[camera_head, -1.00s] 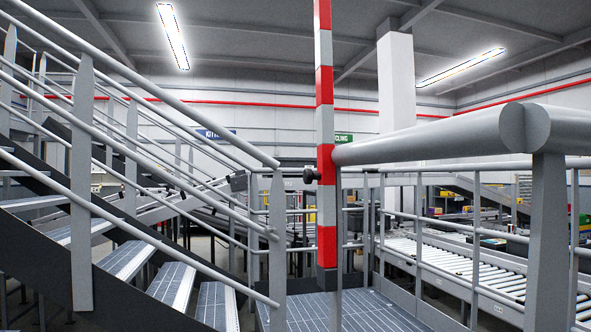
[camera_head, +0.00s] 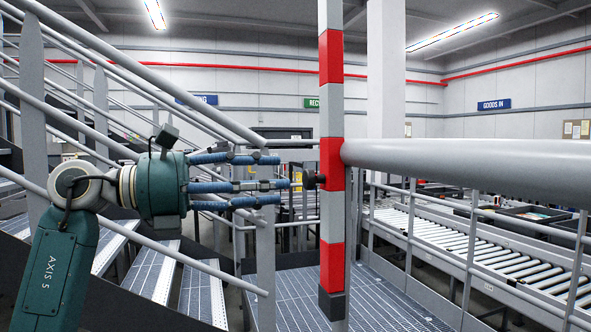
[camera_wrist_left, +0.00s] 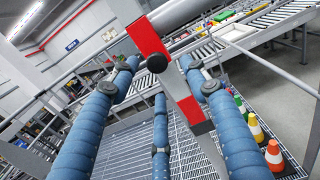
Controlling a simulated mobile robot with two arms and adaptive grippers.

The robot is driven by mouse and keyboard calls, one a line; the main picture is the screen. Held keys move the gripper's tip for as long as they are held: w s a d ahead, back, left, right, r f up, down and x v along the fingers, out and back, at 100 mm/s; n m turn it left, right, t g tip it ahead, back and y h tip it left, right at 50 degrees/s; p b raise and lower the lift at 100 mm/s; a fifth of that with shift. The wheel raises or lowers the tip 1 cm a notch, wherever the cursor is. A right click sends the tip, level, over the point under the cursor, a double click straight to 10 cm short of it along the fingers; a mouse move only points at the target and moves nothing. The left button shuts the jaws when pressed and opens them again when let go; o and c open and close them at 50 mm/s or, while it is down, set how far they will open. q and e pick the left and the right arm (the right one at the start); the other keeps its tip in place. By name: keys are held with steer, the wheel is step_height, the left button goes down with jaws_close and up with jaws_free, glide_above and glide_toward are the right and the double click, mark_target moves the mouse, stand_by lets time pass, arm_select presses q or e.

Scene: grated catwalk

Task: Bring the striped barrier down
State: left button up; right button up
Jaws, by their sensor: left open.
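The striped barrier (camera_head: 331,216), a square pole with red and light grey bands, stands upright beside the post at the end of the railing. Its dark lower end hangs just above the grating. A round dark knob (camera_head: 312,180) sticks out from its left side; the knob also shows in the left wrist view (camera_wrist_left: 157,63). My left gripper (camera_head: 283,181) has three blue fingers, spread open and pointing at the knob. The fingertips are just left of the knob, with no clear contact. In the left wrist view the knob appears between the fingertips. My right gripper is not in view.
A thick grey handrail (camera_head: 470,168) runs right from the barrier. A staircase with railings (camera_head: 150,262) fills the left. The grated floor (camera_head: 385,305) is clear below the barrier. A roller conveyor (camera_head: 470,248) lies beyond the railing. Small cones (camera_wrist_left: 273,153) stand lower right in the left wrist view.

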mark_target(305, 181)
arm_select(q)
steer(key=x, duration=0.1)
steer(key=p+x, duration=0.1)
steer(key=x, duration=0.1)
steer(key=shift+w, duration=0.35)
steer(key=shift+p+x, duration=0.35)
steer(key=shift+x, duration=0.45)
steer(key=shift+d, duration=0.1)
steer(key=shift+f, duration=0.15)
steer(key=c, duration=1.1)
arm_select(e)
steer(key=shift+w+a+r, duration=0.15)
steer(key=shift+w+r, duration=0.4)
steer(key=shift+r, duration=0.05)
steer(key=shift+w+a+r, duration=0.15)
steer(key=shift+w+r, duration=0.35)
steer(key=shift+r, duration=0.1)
